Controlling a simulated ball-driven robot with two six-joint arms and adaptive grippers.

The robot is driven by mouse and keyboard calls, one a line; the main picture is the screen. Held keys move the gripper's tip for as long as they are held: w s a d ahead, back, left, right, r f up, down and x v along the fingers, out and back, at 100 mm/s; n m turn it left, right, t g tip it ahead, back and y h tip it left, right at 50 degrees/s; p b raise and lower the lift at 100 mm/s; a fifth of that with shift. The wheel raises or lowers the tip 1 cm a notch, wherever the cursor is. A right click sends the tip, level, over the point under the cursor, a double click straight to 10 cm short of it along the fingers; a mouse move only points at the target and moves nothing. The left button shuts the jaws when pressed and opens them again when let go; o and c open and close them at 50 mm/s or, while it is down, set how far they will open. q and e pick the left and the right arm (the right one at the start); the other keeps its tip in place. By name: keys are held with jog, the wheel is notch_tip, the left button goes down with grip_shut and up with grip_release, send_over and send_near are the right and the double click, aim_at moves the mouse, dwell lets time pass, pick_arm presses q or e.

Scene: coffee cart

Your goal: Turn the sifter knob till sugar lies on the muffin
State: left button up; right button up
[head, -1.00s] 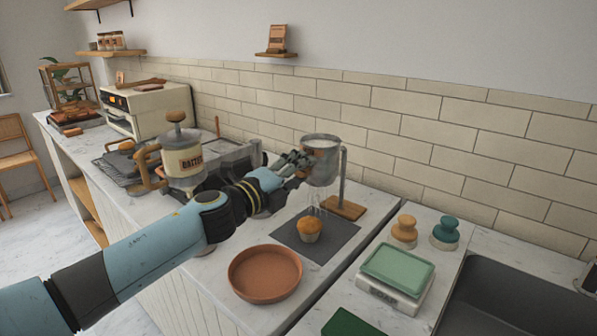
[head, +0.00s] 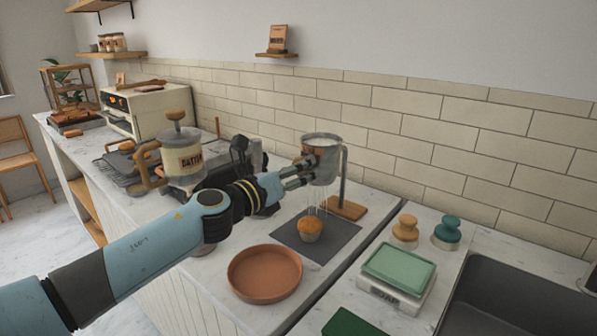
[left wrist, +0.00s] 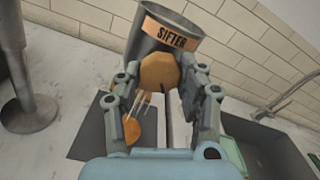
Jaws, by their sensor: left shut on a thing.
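The metal sifter (head: 323,165) hangs on a stand with a wooden base (head: 346,208). Its label and round wooden knob (left wrist: 160,71) show in the left wrist view. My left gripper (head: 301,172) is shut on the knob, with one finger on each side. Thin white streaks fall from under the sifter toward the muffin (head: 310,231). The muffin stands on a dark grey mat (head: 340,232) below the sifter. Its top looks orange-brown, and I cannot make out a white layer on it. My right gripper is not in view.
A round terracotta dish (head: 265,274) is in front of the mat. A batter dispenser (head: 182,160) stands left, behind my arm.

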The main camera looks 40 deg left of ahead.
pick_arm(q)
jog(key=m, duration=0.4)
jog(key=shift+s+f+m, duration=0.1)
jog(key=shift+f+m, duration=0.1)
jog(key=shift+m, duration=0.1)
dwell(0.3)
jog(key=o, duration=1.2)
jog(key=shift+r, duration=0.1)
jog(key=s, duration=0.8)
jog(key=s+a, duration=0.1)
jog(key=s, duration=0.2)
jog(key=shift+s, duration=0.4)
